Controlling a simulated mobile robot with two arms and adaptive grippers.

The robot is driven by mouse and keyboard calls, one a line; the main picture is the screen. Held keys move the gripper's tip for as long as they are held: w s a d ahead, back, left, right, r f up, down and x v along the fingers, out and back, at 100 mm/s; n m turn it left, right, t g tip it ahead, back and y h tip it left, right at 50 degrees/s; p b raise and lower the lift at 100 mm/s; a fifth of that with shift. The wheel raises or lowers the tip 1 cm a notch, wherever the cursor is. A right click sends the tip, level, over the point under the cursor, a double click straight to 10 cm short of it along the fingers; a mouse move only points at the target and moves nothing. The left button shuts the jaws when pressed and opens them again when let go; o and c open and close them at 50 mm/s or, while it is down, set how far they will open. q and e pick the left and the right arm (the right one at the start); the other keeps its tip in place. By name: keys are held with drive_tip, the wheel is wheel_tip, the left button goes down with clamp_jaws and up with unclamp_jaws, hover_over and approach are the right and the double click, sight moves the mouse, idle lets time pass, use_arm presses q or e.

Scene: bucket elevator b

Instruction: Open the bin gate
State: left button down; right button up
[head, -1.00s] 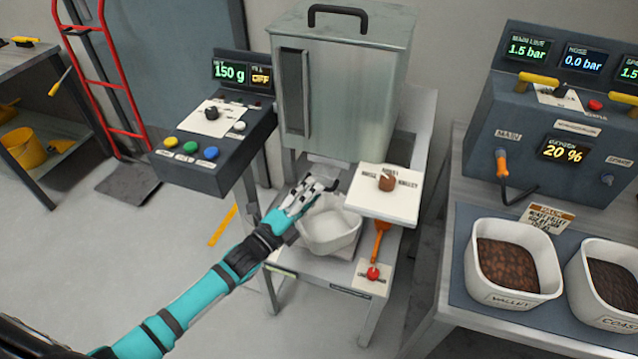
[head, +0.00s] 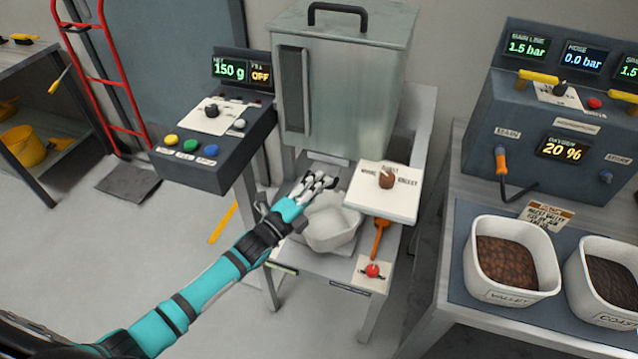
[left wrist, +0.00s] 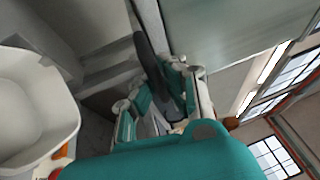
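The grey-green metal bin (head: 345,85) stands on a stand at centre, with a lidded top and a handle. A dark bar-shaped handle (left wrist: 152,65) shows under the bin in the left wrist view. My left gripper (head: 322,182) is just below the bin's lower front, above a white tub. In the left wrist view its fingers (left wrist: 160,95) are spread, with the dark handle running between them. I cannot see a firm grip on it. The gate plate itself is mostly hidden in the head view. My right gripper is not in view.
The white tub (head: 332,226) sits tilted under the bin; it also shows in the left wrist view (left wrist: 40,110). A selector panel (head: 385,190) stands close on the right. A button console (head: 215,145) is on the left. Bean tubs (head: 512,290) stand at right.

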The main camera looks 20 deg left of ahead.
use_arm(q)
drive_tip(key=shift+f, duration=0.1)
drive_tip(key=s+p, duration=0.2)
drive_tip(key=s, duration=0.3)
drive_tip(key=shift+a, duration=0.1)
drive_tip(key=c, duration=1.4)
unclamp_jaws()
drive_tip(key=shift+w, duration=0.1)
